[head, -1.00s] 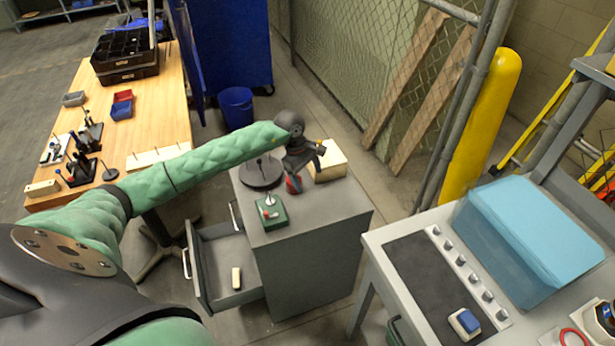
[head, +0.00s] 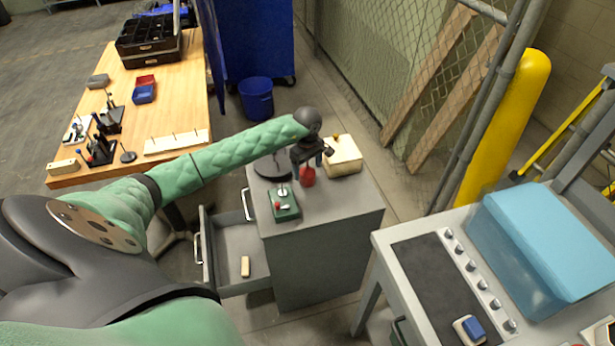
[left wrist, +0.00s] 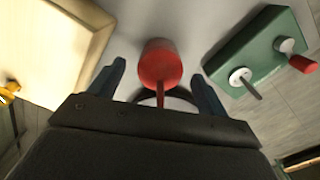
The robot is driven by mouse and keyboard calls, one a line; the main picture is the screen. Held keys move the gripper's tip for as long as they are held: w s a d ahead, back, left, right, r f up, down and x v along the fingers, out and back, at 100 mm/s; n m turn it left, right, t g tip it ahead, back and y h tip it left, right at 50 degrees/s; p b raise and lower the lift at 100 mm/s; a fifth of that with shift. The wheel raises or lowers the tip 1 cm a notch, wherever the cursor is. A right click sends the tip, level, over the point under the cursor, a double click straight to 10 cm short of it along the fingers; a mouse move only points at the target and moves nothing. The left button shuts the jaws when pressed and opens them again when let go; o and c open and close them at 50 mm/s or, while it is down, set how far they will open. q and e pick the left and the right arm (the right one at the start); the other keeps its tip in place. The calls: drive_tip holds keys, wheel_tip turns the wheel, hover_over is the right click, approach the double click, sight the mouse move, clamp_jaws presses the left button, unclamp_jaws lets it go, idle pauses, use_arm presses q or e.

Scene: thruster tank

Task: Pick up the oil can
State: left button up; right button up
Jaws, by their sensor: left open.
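The oil can (head: 307,177) is small and red and stands on top of the grey drawer cabinet, partly hidden by my gripper in the head view. In the left wrist view the red oil can (left wrist: 160,62) shows between the two finger ends, with a thin red spout pointing toward the palm. My left gripper (head: 311,163) is over the can, and its dark blue fingers (left wrist: 160,78) are open, one on each side of it. A gap shows between each finger and the can. My right gripper is in neither view.
On the grey cabinet (head: 340,210), a green box with a lever (head: 284,203), a cream block (head: 343,156) and a dark round base (head: 272,168) stand close around the can. The cabinet's drawer (head: 232,245) is open. A grey bench (head: 380,243) stands at right.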

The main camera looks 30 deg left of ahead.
use_arm(q)
drive_tip(key=shift+f, duration=0.3)
drive_tip(key=c, duration=1.1)
drive_tip(key=shift+r, duration=0.15)
